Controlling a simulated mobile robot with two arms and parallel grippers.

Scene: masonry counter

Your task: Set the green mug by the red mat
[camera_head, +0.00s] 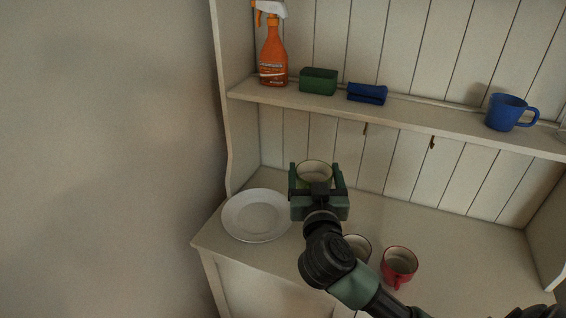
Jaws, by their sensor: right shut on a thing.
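My right gripper (315,170) is shut on the green mug (314,165), with one finger on each side of it. Only the mug's round open top and pale inside show; the gripper body hides most of the rest. The mug is over the counter, beside a white plate; I cannot tell whether it touches the counter. No red mat shows in this view. My left gripper is not in view.
The white plate (257,215) lies at the counter's left end. A red mug (399,264) and a partly hidden mug (358,244) stand near my right arm. The shelf above holds an orange spray bottle (273,55), green block (319,81), blue cloth (367,93) and blue mug (507,113).

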